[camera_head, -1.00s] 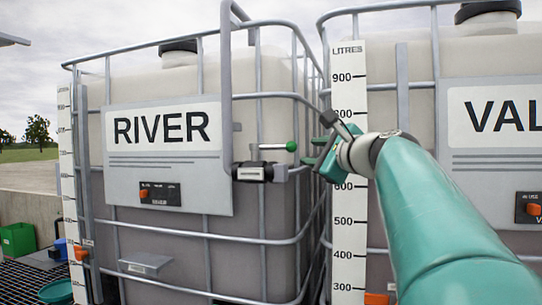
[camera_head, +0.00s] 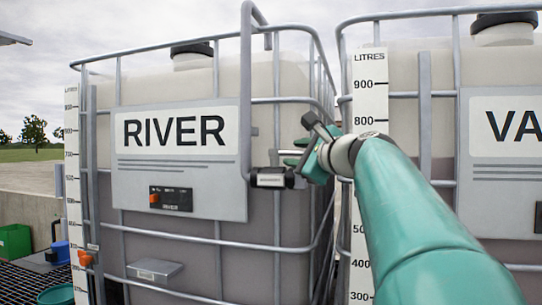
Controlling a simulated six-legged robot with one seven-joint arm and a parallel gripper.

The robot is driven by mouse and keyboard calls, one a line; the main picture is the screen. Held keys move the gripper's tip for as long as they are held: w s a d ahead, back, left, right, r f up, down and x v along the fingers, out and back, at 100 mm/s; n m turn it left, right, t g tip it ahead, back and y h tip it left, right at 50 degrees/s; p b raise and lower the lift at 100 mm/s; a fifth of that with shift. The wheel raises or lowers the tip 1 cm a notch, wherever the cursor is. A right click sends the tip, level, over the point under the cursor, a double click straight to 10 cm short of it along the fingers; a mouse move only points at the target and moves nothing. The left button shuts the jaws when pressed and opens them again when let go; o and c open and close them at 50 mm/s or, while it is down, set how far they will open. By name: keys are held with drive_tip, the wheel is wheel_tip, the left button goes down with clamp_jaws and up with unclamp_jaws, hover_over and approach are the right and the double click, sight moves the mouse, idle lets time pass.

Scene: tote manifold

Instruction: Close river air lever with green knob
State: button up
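The river tank (camera_head: 200,235) is a pale caged tote with a RIVER sign (camera_head: 177,131). Its air valve (camera_head: 272,178) is a dark and silver body on the grey pipe at the tank's right front. My gripper (camera_head: 292,157) is just right of and above this valve, with its teal fingers pointing left towards the lever. The green knob cannot be made out now; the gripper seems to cover it. Whether the fingers touch or hold the knob is too small to tell.
The grey pipe (camera_head: 246,95) rises beside the valve and bends over the cage top. A second caged tank (camera_head: 435,130) stands close on the right, with a litre scale (camera_head: 370,95). An orange-handled part (camera_head: 85,259) is low at left.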

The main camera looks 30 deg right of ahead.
drive_tip(key=shift+w+a+f, duration=0.15)
drive_tip(key=shift+w+a, duration=0.6)
drive_tip(key=shift+w, duration=0.15)
drive_tip(key=shift+s+d, duration=0.5)
drive_tip(key=shift+s, duration=0.05)
drive_tip(key=shift+c, duration=0.4)
drive_tip(key=shift+s+a, duration=0.1)
drive_tip(key=shift+s, duration=0.15)
drive_tip(key=c, duration=0.3)
drive_tip(key=shift+w+a, duration=0.3)
drive_tip(key=shift+w, duration=0.25)
clamp_jaws()
drive_tip(key=shift+w+d, duration=0.15)
drive_tip(key=shift+d, duration=0.1)
drive_tip(key=shift+s+d, duration=0.1)
drive_tip(key=shift+s, duration=0.35)
drive_tip(key=shift+a, duration=0.25)
drive_tip(key=shift+w, duration=0.4)
drive_tip(key=shift+s+d, duration=0.1)
drive_tip(key=shift+d, duration=0.1)
drive_tip(key=shift+s+a, duration=0.15)
drive_tip(key=shift+s, duration=0.1)
drive_tip(key=shift+w, duration=0.3)
drive_tip(key=shift+s, duration=0.25)
drive_tip(key=shift+w, duration=0.2)
drive_tip(key=shift+s, duration=0.15)
